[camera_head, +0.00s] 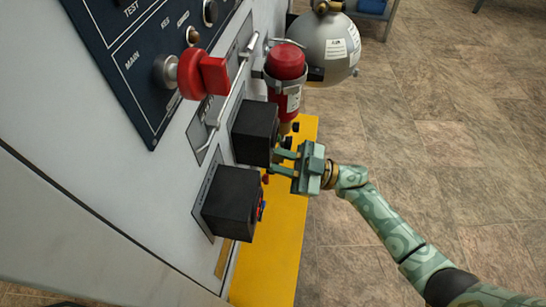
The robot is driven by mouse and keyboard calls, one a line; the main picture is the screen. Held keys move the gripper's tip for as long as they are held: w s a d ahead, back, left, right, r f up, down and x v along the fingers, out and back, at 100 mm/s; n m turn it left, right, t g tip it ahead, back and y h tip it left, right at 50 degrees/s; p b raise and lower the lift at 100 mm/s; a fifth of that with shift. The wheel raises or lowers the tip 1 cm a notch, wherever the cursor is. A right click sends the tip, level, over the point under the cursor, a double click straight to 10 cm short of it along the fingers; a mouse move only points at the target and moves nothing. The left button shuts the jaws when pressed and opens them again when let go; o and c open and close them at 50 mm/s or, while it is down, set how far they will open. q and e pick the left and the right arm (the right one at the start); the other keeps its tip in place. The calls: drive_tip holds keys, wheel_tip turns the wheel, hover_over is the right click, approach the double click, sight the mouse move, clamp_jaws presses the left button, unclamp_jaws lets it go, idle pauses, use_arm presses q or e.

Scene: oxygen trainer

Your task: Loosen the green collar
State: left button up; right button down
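My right gripper (276,160) is at the right-hand face of the upper black box (254,132) on the cabinet front. Its two pale green fingers point left, with a gap between them. Their tips meet the edge of the box, so I cannot tell whether they touch or hold anything. I cannot make out a green collar; the fingers and the box hide that spot. The lower black box (230,203) has a small red and blue fitting (262,206) on its right face. My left gripper is not in view.
A red bottle (286,65) and a round grey tank (325,47) sit above the boxes. A red handle (203,73) stands out from the dark panel (112,45). A yellow platform (272,255) lies below. The tiled floor (450,130) at right is mostly clear.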

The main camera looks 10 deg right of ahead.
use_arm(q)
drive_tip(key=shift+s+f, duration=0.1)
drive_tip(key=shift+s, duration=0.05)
use_arm(e)
drive_tip(key=c, duration=1.3)
unclamp_jaws()
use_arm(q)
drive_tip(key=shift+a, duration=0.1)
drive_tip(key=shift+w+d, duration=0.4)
use_arm(e)
drive_tip(key=v, duration=1.6)
drive_tip(key=shift+d, duration=0.25)
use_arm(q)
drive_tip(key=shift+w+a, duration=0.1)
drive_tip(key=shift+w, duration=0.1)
